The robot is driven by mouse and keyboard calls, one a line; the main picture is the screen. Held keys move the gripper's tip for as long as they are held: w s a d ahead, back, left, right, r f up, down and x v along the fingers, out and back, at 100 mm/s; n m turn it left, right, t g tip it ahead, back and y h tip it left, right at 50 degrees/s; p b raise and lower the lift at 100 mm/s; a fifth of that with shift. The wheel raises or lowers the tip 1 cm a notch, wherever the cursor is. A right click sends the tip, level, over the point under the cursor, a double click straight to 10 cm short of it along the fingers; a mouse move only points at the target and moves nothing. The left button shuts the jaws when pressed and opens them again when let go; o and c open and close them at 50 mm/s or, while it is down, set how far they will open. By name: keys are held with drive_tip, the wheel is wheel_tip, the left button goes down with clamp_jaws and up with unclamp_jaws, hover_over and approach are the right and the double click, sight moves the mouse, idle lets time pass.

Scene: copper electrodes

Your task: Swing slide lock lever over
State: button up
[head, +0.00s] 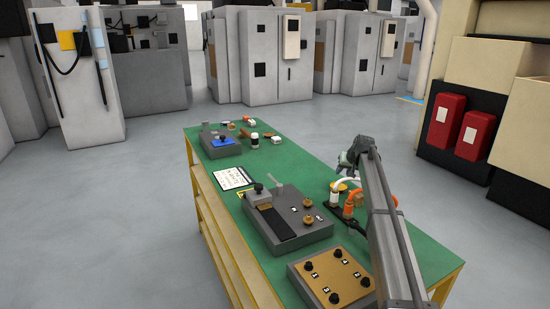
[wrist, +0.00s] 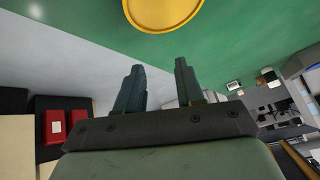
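A grey fixture block (head: 310,236) sits in the middle of the green table. A dark slide strip (head: 277,226) runs along its left part, with a black knob (head: 258,188) at the strip's far end. A short pale lever (head: 275,181) sticks up at the block's far edge; it looks like the lock lever, tilted to the left. My gripper (head: 347,160) is beyond and right of the block, apart from the lever. In the wrist view my gripper (wrist: 157,78) has its two fingers spread with nothing between them. The lever is not recognisable in that view.
A yellow round dish (wrist: 163,10) lies near my gripper. Orange clamps (head: 354,201) with white cable stand right of the block. A copper-topped box (head: 333,277) is at the near end. A blue-topped fixture (head: 221,141) and small parts are at the far end.

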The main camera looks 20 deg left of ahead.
drive_tip(key=s+a+r+n+g, duration=0.1)
drive_tip(key=s+a+r+n, duration=0.2)
drive_tip(key=a, duration=0.4)
drive_tip(key=s+a+r+g, duration=0.1)
drive_tip(key=s+a+r, duration=0.2)
drive_tip(key=s+a, duration=0.3)
drive_tip(key=n+g+h, duration=0.1)
drive_tip(key=n+g, duration=0.1)
drive_tip(key=n, duration=0.1)
approach(271, 176)
drive_tip(key=shift+s+a+f, duration=0.1)
drive_tip(key=shift+s, duration=0.05)
drive_tip(key=shift+a, duration=0.1)
drive_tip(key=shift+x, duration=4)
drive_tip(key=shift+w+f, duration=0.2)
drive_tip(key=shift+f, duration=0.15)
drive_tip(key=shift+c, duration=0.5)
clamp_jaws()
